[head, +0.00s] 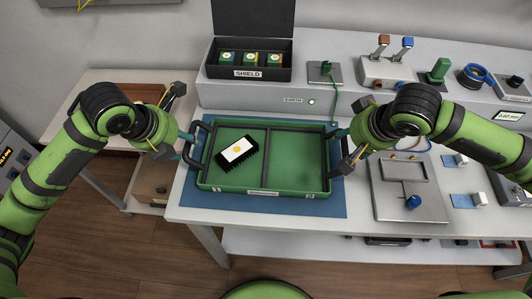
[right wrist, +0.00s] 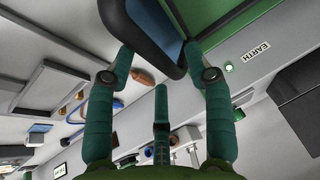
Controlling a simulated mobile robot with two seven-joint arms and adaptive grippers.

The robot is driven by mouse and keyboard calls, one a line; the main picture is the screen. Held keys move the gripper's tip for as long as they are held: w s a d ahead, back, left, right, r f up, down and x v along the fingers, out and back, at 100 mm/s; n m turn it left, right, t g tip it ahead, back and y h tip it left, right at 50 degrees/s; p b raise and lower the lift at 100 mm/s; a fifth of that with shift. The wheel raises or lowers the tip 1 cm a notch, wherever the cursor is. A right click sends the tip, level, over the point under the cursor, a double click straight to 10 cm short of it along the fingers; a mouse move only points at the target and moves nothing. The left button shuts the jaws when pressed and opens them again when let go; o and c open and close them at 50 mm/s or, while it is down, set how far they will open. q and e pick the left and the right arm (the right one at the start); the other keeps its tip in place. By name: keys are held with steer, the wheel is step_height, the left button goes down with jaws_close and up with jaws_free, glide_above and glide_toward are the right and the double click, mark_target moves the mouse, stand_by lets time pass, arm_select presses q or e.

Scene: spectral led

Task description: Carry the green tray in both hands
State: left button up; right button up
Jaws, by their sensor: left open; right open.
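The green tray (head: 234,184) lies flat on a blue mat (head: 330,206) on the table. It has a dark divider and a dark handle at each end. A black finned block with a white label (head: 237,151) lies tilted in its left compartment. My left gripper (head: 184,143) is open at the left handle (head: 194,143). My right gripper (head: 345,143) is open at the right handle, and its fingers partly hide that end. In the right wrist view, the handle (right wrist: 148,35) shows between the spread fingertips of my right gripper (right wrist: 162,62); contact is unclear.
A dark open box marked SHIELD (head: 249,73) with several small green blocks stands behind the tray. A switch unit (head: 384,70) and other devices line the raised shelf. A grey plate with a blue knob (head: 408,190) lies right of the tray. A side table (head: 105,90) stands left.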

arm_select(q)
steer(key=shift+w+d+f, duration=0.15)
steer(key=shift+d+f, duration=0.15)
steer(key=shift+f, duration=0.45)
arm_select(e)
steer(key=shift+x, duration=0.75)
arm_select(q)
steer(key=shift+w+f, duration=0.25)
steer(key=shift+f, duration=0.1)
arm_select(e)
steer(key=shift+w+a+f, duration=0.1)
steer(key=shift+w+f, duration=0.05)
steer(key=shift+f, duration=0.25)
arm_select(q)
steer(key=shift+s, duration=0.1)
jaws_close()
arm_select(e)
jaws_close()
arm_select(q)
steer(key=shift+r, duration=0.1)
arm_select(e)
steer(key=shift+r, duration=0.1)
